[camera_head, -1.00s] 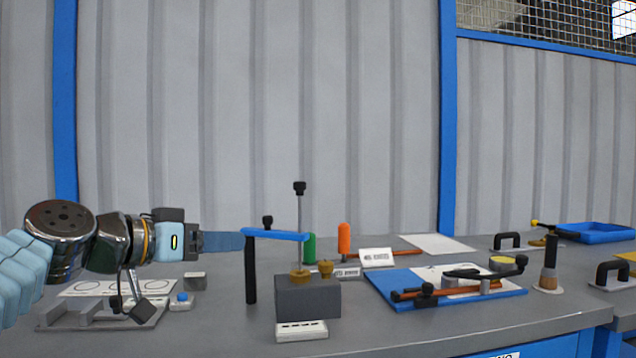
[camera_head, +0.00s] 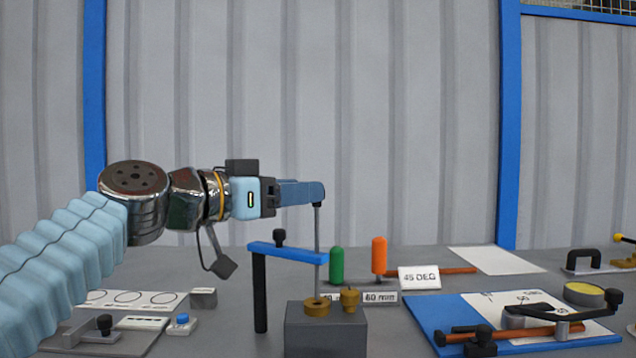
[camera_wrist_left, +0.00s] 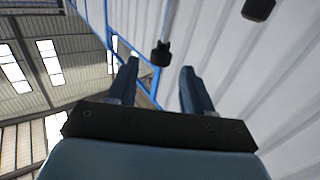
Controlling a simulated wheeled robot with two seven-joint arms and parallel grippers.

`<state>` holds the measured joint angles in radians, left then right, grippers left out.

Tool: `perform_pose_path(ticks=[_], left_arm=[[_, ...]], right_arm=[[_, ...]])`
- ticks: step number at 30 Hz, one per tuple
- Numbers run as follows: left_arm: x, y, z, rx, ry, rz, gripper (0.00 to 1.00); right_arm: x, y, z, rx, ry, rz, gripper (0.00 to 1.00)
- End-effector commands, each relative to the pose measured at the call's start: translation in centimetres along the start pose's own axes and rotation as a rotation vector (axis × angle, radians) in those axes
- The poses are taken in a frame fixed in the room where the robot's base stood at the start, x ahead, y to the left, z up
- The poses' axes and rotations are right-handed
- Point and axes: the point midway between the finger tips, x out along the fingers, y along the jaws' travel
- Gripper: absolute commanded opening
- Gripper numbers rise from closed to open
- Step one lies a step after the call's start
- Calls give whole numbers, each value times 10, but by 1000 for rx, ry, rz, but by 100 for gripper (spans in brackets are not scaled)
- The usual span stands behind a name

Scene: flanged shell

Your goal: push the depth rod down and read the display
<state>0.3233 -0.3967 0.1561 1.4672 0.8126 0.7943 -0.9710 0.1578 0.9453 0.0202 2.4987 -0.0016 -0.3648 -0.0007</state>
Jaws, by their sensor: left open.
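The depth rod (camera_head: 317,240) is a thin upright grey rod. It passes the end of a blue bar (camera_head: 285,252) and meets a brass collar (camera_head: 316,306) on a grey block (camera_head: 325,335). My left gripper (camera_head: 318,193) is level with the rod's top, which its fingers hide in the head view. In the left wrist view, the rod's black knob (camera_wrist_left: 161,52) shows in the gap between the two open, apart fingers (camera_wrist_left: 158,80). I cannot tell whether they touch it. The display is not in view now. My right gripper is not in view.
A black post (camera_head: 260,290) carries the blue bar. Green (camera_head: 336,265) and orange (camera_head: 379,256) pegs and a "45 DEG" card (camera_head: 419,277) stand behind right. A blue board (camera_head: 430,310) with tools lies at right. A blue button (camera_head: 182,319) is at left.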

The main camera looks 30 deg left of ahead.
Motion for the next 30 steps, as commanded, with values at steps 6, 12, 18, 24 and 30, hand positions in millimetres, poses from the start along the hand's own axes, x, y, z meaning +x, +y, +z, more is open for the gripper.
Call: perform_pose_path(ticks=[6,12,18,24,30], left_arm=[[34,0,-1,-1,-1,0,51],[44,0,0,0,1,0,51],[44,0,0,0,1,0,51],[43,0,0,0,1,0,22],[43,0,3,0,1,0,5]], right_arm=[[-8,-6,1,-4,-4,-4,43],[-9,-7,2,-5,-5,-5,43],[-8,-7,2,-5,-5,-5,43],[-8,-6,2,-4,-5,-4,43],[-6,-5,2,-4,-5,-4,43]])
